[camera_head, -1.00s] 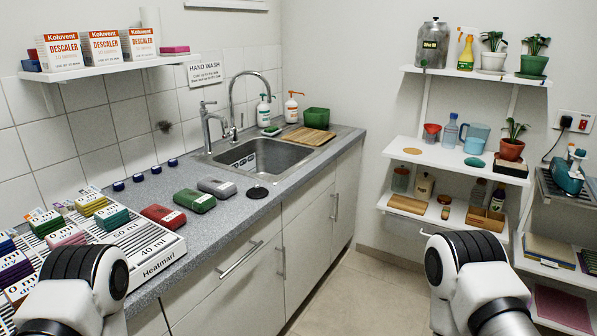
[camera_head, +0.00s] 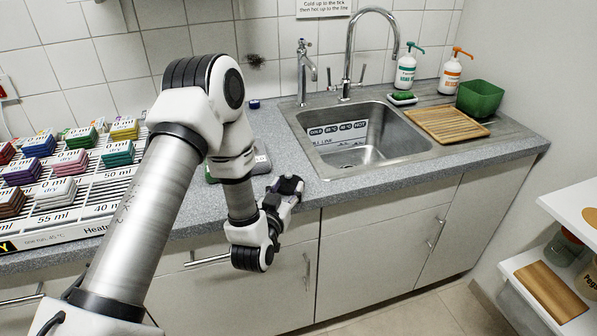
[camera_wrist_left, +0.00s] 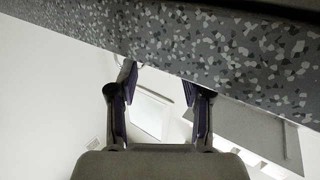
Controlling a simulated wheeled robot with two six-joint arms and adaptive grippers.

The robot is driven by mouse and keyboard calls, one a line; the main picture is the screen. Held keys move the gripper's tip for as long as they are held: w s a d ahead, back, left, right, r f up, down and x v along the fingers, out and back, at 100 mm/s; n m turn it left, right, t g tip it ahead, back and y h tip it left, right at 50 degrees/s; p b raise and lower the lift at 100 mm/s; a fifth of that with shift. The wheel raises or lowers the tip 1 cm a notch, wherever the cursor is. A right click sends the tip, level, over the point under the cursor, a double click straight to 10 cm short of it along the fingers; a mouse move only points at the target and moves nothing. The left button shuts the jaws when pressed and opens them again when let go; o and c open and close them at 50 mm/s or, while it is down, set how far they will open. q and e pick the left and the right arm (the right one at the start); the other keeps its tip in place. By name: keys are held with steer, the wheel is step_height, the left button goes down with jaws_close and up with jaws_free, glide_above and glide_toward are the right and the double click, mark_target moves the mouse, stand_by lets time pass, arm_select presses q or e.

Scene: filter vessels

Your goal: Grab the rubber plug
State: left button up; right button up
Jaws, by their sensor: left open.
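The rubber plug, a black disc on the counter just left of the sink earlier, cannot be made out clearly now. My left gripper (camera_head: 292,186) is at the counter's front edge, over where the disc lay, and hides that spot. Dark shapes at its fingertips cannot be told apart from the plug. In the left wrist view the two fingers of my left gripper (camera_wrist_left: 158,82) are apart, with nothing seen between them. The speckled counter edge (camera_wrist_left: 230,55) lies close beyond the fingertips. My right gripper is out of view.
The sink (camera_head: 395,150) lies right of my left gripper, with a tap behind it. A wooden board (camera_head: 447,124), green tub (camera_head: 480,98) and two pump bottles stand farther right. My left arm partly hides a grey case (camera_head: 262,160). A heat mat with stacked packs (camera_head: 120,155) is left.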

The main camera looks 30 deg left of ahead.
mark_target(287, 176)
arm_select(q)
steer(key=shift+w+a+r+p, duration=0.15)
steer(key=shift+a+r+p, duration=0.2)
steer(key=shift+r, duration=0.15)
steer(key=shift+w+a+r+p, duration=0.1)
steer(key=shift+a+r+p, duration=0.2)
steer(key=shift+r, duration=0.2)
steer(key=w, duration=0.1)
steer(key=w+f, duration=0.1)
steer(key=w+a, duration=0.1)
steer(key=w, duration=0.1)
steer(key=shift+w+f+p, duration=0.1)
steer(key=shift+f+p, duration=0.2)
steer(key=shift+s+r, duration=0.15)
steer(key=shift+s, duration=0.1)
steer(key=shift+s+r, duration=0.1)
steer(key=c, duration=0.6)
jaws_close()
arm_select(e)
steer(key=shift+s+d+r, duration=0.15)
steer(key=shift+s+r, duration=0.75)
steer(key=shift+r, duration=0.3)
